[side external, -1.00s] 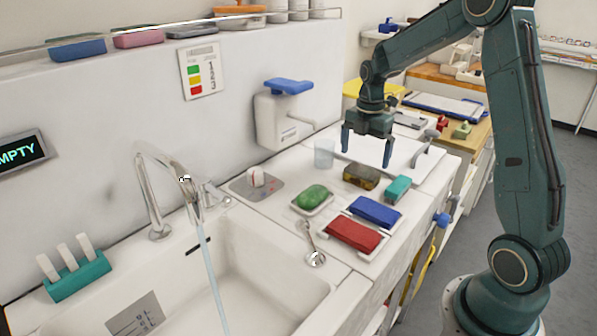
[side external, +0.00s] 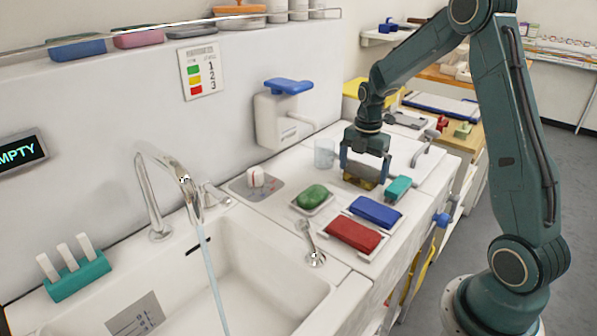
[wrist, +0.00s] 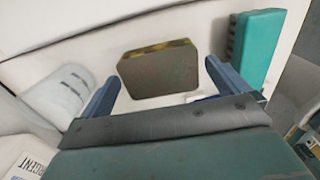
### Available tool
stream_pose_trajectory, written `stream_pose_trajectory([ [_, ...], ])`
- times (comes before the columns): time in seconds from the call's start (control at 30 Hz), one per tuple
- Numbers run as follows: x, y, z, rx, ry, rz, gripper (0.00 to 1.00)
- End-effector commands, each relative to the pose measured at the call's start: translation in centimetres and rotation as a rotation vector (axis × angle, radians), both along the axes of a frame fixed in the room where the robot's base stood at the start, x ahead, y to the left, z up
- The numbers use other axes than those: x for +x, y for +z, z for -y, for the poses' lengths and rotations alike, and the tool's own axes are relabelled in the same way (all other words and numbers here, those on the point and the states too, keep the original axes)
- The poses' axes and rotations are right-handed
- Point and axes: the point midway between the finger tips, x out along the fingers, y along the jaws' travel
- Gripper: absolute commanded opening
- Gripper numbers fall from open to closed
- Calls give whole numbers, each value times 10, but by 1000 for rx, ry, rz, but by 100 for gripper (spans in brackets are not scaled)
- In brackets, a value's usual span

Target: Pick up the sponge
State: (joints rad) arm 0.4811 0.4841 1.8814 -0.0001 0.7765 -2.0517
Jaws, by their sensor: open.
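The sponge (side external: 361,177) is a small block with a dark scouring top and a yellow body, lying flat on the white counter. In the wrist view the sponge (wrist: 160,68) lies between the finger ends, with a gap to each finger. My gripper (side external: 364,183) points down over it, with one finger on each side and its body hiding part of the sponge. The gripper is open and empty. It also shows in the wrist view (wrist: 162,72). I cannot tell how far the fingertips are above the counter.
A teal brush (side external: 398,188) lies close to the right finger. A clear cup (side external: 324,153) stands to the left. In front are a green soap (side external: 312,195) on a dish, a blue cloth (side external: 375,211) and a red cloth (side external: 354,235). A sink (side external: 250,262) with running water is nearer.

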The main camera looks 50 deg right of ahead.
Motion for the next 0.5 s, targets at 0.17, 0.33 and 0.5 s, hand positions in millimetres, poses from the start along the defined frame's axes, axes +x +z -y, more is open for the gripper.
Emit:
stream_pose_trajectory([
  [0.17, 0, 0, 0, 0, 0, 0, 69],
  [0.33, 0, 0, 0, 0, 0, 0, 60],
  [0.5, 0, 0, 0, 0, 0, 0, 60],
])
